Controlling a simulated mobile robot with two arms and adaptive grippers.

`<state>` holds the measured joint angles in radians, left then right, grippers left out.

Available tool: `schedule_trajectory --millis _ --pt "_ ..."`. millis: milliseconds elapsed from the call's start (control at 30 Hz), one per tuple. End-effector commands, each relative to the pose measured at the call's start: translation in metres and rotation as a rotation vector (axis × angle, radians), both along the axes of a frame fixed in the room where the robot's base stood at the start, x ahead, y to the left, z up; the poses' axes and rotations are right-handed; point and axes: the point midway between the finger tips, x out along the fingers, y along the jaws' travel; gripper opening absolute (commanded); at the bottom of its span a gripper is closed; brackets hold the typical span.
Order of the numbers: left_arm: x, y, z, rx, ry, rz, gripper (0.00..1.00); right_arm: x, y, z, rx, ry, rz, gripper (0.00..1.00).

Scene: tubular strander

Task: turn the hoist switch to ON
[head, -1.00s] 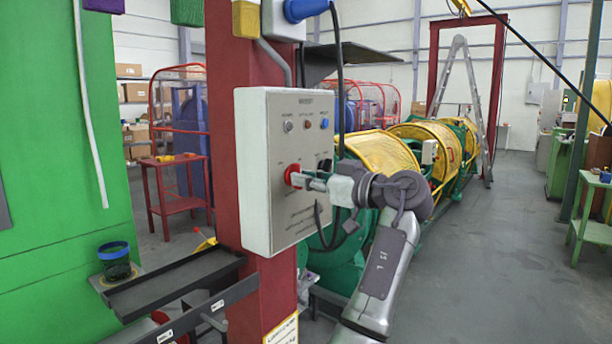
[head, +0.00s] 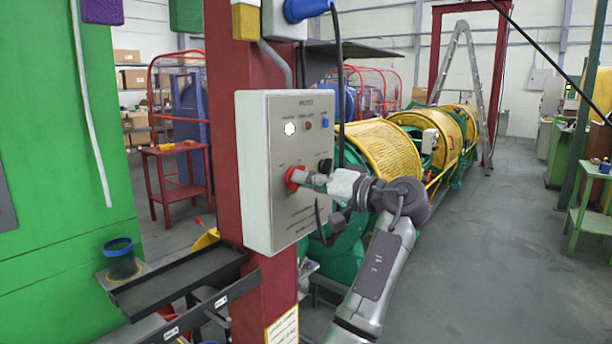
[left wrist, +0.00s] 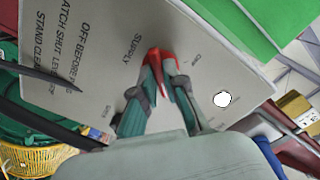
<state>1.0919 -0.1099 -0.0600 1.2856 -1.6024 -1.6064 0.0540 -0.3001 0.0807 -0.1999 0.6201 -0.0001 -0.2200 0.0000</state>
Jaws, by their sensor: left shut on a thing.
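The grey hoist control box (head: 262,215) hangs on a red column in the head view. Its red switch knob (head: 293,176) is on the lower left of the face, with a black knob (head: 325,166) to its right. My left gripper (head: 301,178) is shut on the red knob. The left wrist view shows the red knob (left wrist: 158,68) between the fingers, beside the printed word SUPPLY. The white lamp (head: 290,128) at the box's upper left is lit; it also glows in the left wrist view (left wrist: 222,99). My right gripper is not in view.
A dark tray shelf (head: 180,280) juts out below the box on the left. A black cable (head: 339,85) hangs close to the box's right edge. The strander's yellow guards (head: 380,147) stand behind.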

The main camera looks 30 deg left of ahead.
Motion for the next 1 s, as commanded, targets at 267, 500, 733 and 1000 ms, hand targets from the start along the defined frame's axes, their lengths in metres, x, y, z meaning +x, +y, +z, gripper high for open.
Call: schedule_trajectory --millis 267,500,733,1000 --pt "0.0003 -0.0002 0.0017 0.01 0.079 -0.002 0.0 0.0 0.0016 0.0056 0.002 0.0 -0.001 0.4" --pt "0.0004 -0.0002 0.0015 0.011 0.095 -0.002 0.0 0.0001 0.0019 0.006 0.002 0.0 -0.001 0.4" --pt "0.0004 -0.0002 0.0016 0.012 0.094 -0.003 0.0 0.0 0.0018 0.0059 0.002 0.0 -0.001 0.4" --pt "0.0003 -0.0001 0.0009 0.01 0.094 -0.001 0.36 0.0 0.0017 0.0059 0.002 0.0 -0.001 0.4"
